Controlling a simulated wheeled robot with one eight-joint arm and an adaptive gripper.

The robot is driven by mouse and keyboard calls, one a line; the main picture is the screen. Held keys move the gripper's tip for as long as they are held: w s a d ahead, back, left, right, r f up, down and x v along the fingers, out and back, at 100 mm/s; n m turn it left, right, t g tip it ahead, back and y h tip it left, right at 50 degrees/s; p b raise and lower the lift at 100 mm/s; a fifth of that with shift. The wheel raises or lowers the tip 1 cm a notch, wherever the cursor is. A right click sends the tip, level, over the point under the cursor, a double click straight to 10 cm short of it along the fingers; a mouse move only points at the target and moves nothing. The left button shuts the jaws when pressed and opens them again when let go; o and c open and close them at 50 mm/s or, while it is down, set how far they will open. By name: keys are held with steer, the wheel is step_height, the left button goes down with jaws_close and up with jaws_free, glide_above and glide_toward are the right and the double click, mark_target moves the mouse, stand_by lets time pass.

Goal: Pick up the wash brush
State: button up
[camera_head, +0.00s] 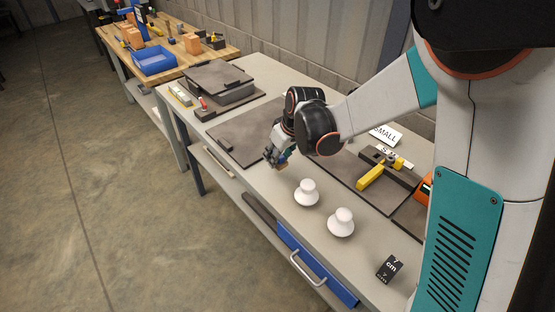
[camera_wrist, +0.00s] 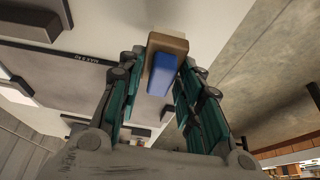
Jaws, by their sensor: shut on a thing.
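The wash brush (camera_wrist: 163,74) has a blue part and a tan-brown part, and it sits between the two teal-sided fingers of my gripper (camera_wrist: 162,60) in the wrist view. The fingers are closed on its sides. In the head view my gripper (camera_head: 277,156) hangs over the grey table near its front edge, just right of a dark mat. The brush shows there only as a small tan and blue patch (camera_head: 281,164) below the fingers. I cannot tell in the pictures whether the brush touches the table.
Two white insulators (camera_head: 306,193) (camera_head: 341,222) stand on the table (camera_head: 290,230) in front of my gripper. A dark mat (camera_head: 236,134) and a dark lidded box (camera_head: 218,82) lie left. A black cube (camera_head: 389,268) stands nearest.

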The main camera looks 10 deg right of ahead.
step_height(320, 180, up, 16)
steer(key=p, duration=0.4)
steer(key=shift+p, duration=0.4)
